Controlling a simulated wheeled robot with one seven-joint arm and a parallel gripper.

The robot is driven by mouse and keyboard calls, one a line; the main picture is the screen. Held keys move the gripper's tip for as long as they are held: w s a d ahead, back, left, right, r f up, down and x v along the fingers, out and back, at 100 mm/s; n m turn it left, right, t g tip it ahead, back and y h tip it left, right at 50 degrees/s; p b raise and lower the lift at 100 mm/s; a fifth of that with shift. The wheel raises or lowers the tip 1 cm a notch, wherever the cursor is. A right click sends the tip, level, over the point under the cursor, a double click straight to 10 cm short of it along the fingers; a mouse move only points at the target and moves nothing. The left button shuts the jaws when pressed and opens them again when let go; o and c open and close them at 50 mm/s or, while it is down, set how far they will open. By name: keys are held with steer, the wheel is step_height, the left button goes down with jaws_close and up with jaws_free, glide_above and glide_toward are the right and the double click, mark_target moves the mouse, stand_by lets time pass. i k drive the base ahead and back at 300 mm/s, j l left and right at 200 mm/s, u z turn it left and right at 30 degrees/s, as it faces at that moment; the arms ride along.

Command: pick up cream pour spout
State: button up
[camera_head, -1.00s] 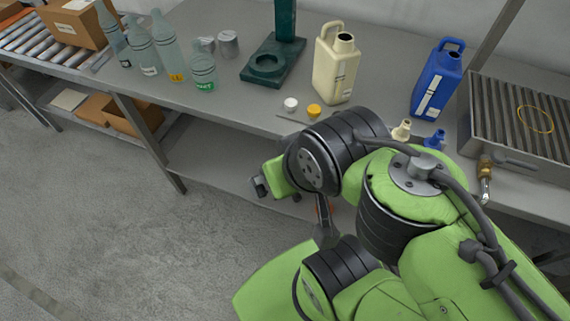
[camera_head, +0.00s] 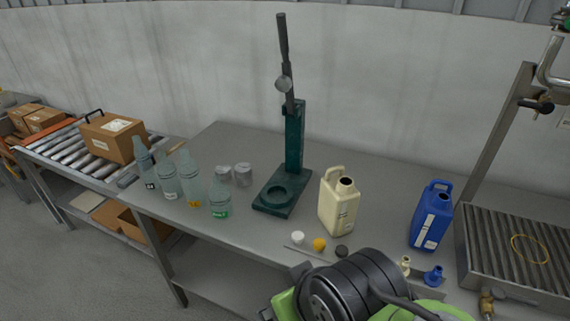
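The cream pour spout (camera_head: 405,265) stands on the grey bench near its front edge, just past my black and green arm joint at the bottom of the view. A blue spout (camera_head: 433,275) stands just right of it. The cream jug (camera_head: 340,202) stands behind and to the left, with its mouth uncapped. The blue jug (camera_head: 431,216) stands behind and to the right. My gripper is below the frame, so I cannot see its fingers or whether it holds anything.
White, yellow and dark caps (camera_head: 319,244) and a thin rod (camera_head: 304,253) lie left of the spout. A green press (camera_head: 290,175) stands behind. Several bottles (camera_head: 190,172) and two tins (camera_head: 243,175) are left. A ribbed drain tray (camera_head: 515,245) with a brass tap is at right.

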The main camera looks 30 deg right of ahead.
mark_target(405, 260)
steer(key=z, duration=2)
